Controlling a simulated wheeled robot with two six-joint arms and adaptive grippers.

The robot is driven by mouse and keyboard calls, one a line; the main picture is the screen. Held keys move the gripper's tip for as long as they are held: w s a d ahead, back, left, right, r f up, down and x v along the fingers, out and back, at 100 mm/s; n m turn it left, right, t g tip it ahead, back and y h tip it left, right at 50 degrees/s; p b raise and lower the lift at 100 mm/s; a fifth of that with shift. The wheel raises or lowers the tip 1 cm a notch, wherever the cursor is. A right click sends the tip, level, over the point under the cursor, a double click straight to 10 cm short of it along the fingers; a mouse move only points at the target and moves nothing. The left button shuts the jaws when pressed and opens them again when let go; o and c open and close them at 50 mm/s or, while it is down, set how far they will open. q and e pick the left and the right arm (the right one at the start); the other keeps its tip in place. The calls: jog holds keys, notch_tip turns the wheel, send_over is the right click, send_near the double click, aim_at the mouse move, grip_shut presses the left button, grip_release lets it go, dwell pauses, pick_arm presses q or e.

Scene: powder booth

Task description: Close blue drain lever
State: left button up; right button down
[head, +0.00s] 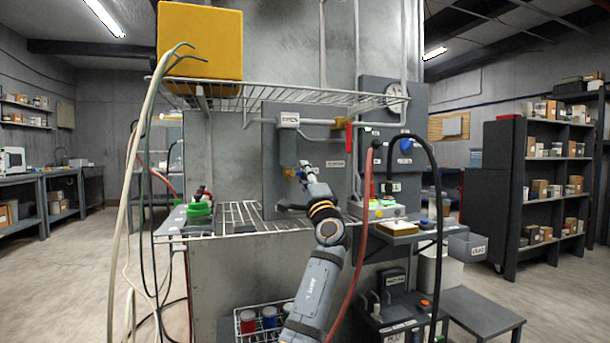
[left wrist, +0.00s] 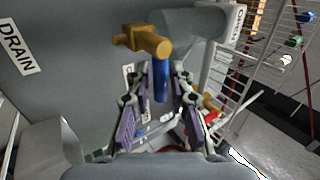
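The blue drain lever (left wrist: 161,82) hangs down from a brass valve (left wrist: 148,40) in the left wrist view. The valve sits beside a grey cylinder on a grey panel with a DRAIN label (left wrist: 17,48). My left gripper (left wrist: 168,76) is open, with one finger on each side of the lever. I cannot tell whether either finger touches it. In the head view my left gripper (head: 306,172) is at the brass valve (head: 290,171), in front of the panel, and the blue lever cannot be made out there. My right gripper is not in view.
A red lever (head: 348,135) sits on the pipe above and right of the gripper. A wire shelf (head: 240,212) lies below, and another (head: 280,97) above bears a yellow box (head: 200,40). A red hose (head: 367,210) and black cable hang close to the right of my arm.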

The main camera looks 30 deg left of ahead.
pick_arm(q)
jog(key=v, duration=1.2)
